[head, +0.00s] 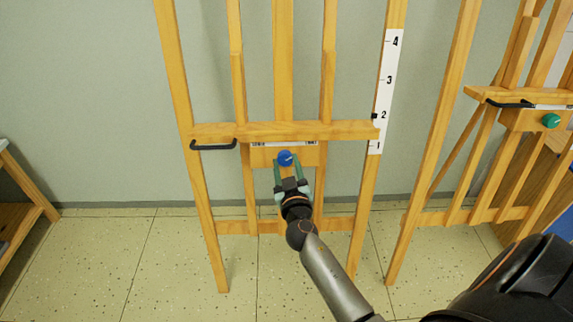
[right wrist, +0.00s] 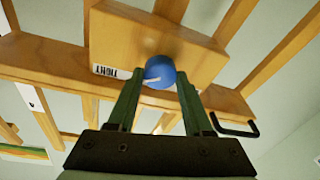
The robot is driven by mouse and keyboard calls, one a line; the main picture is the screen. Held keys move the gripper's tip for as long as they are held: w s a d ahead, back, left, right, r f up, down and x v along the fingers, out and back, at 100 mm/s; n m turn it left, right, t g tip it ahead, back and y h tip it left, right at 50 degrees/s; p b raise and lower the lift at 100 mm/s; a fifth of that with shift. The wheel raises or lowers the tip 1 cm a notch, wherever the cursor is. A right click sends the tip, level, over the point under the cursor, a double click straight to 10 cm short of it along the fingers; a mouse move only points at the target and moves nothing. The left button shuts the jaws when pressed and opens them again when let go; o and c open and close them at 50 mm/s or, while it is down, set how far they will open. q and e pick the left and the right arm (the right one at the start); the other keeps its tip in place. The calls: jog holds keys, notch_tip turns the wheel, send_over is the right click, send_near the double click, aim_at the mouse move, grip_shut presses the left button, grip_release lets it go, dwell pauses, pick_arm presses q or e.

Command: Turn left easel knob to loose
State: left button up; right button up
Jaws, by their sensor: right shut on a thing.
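The left easel (head: 220,131) stands against the wall, with a blue knob (head: 285,158) on a wooden block below its ledge. A label strip (head: 308,143) above the knob has small words at its left and right ends. In the right wrist view, the blue knob (right wrist: 160,70) has a white pointer mark, turned to the side of the label reading TIGHT (right wrist: 112,72). My right gripper (head: 288,167) reaches the knob from below and is shut on it. Its two green fingers (right wrist: 158,84) sit on either side of the knob. My left gripper is not in view.
A black handle (head: 213,146) sits at the ledge's left end. A numbered white scale (head: 385,90) runs up the right post. Another easel with a green knob (head: 550,120) stands at the right. The floor (head: 110,265) in front is clear.

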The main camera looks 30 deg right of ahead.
grip_shut()
